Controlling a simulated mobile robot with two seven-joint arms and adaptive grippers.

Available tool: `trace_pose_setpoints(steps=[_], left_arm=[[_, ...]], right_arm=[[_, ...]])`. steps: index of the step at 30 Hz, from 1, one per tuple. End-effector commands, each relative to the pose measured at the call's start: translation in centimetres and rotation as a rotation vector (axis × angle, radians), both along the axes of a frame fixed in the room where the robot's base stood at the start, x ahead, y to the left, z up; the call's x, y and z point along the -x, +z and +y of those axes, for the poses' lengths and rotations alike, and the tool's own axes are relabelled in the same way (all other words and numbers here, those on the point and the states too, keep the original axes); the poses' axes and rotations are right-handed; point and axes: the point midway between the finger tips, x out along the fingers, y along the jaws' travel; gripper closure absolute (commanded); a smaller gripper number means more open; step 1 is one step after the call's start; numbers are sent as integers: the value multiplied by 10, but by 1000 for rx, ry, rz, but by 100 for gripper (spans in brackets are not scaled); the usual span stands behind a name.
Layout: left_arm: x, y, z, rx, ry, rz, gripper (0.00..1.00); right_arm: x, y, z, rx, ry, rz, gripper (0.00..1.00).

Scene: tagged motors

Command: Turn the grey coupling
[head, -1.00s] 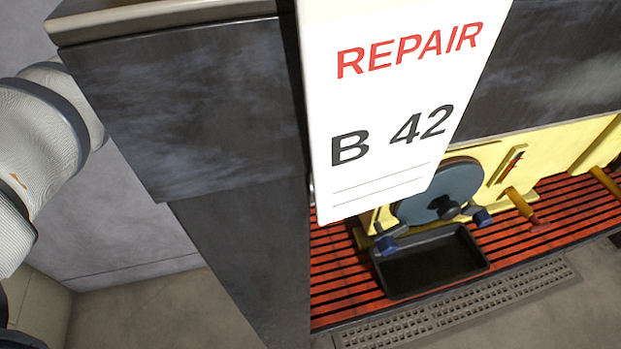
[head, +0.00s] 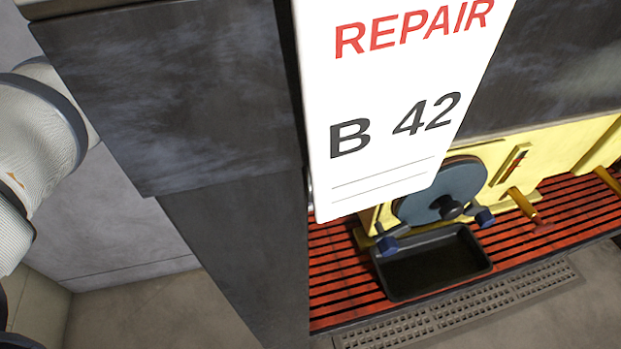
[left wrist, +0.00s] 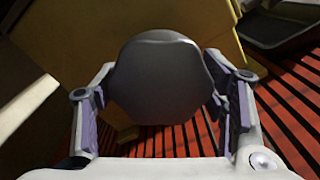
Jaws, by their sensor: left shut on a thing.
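The grey coupling (left wrist: 160,75) fills the middle of the left wrist view as a dark grey, rounded body with blunt corners. My left gripper (left wrist: 165,92) has one finger on each side of it and is shut on it. The contact at the fingertips is partly hidden by the coupling. In the head view only my left arm shows at the left edge; its gripper is out of that view, and I cannot make out the held coupling there. My right gripper is in neither view.
A white tag (head: 385,110) reading "REPAIR B 42" covers much of the head view. Behind it stands a yellow motor frame (head: 545,155) with a blue-grey disc (head: 465,180). A black tray (head: 388,278) sits on red slats (head: 335,285). A dark panel (head: 170,90) stands left.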

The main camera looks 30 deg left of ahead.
Motion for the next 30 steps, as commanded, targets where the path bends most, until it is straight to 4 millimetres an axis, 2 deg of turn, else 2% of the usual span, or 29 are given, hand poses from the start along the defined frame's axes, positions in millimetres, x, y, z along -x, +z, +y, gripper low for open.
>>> trace_pose_setpoints(steps=[15, 30], left_arm=[[1, -1, -1, 301, -4, 271, 62], [1, -1, -1, 404, -3, 363, 62]], right_arm=[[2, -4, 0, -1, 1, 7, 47], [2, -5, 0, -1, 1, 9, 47]])
